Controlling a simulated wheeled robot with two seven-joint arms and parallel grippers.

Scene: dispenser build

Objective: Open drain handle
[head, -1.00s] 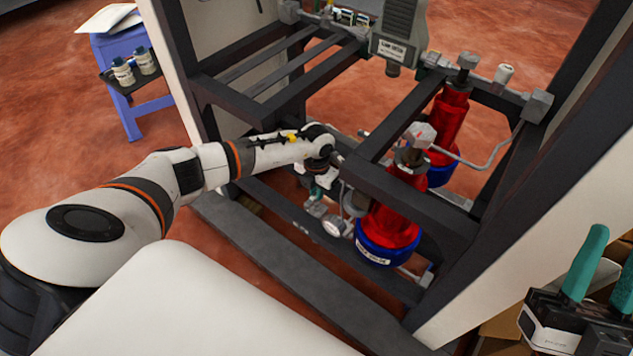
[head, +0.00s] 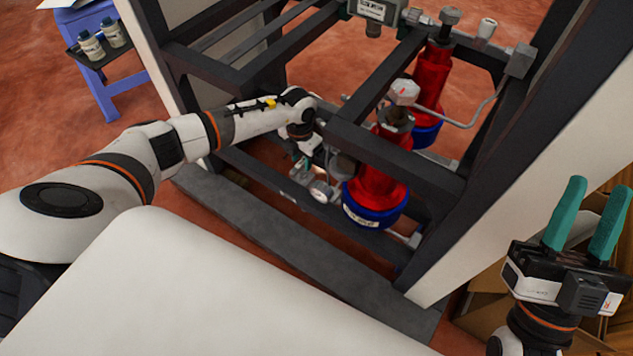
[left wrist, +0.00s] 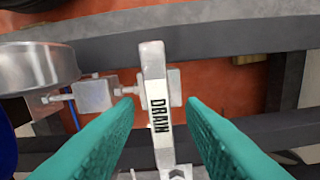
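The drain handle (left wrist: 157,105) is a pale grey metal lever marked "DRAIN" and lies lengthwise in the middle of the left wrist view. My left gripper (left wrist: 160,103) is open, with one teal finger on each side of the handle. Gaps show between the fingertips and the handle. In the head view my left gripper (head: 303,166) reaches inside the dark frame, left of the front red cylinder, and the handle cannot be made out there. My right gripper (head: 587,217) is open and empty at the right, fingers pointing up.
The front red cylinder (head: 377,178) with a blue base stands right of my left gripper. A second red cylinder (head: 435,80) stands behind it. Dark frame bars (head: 395,160) run above and around the left gripper. A blue stool (head: 105,65) is at the far left.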

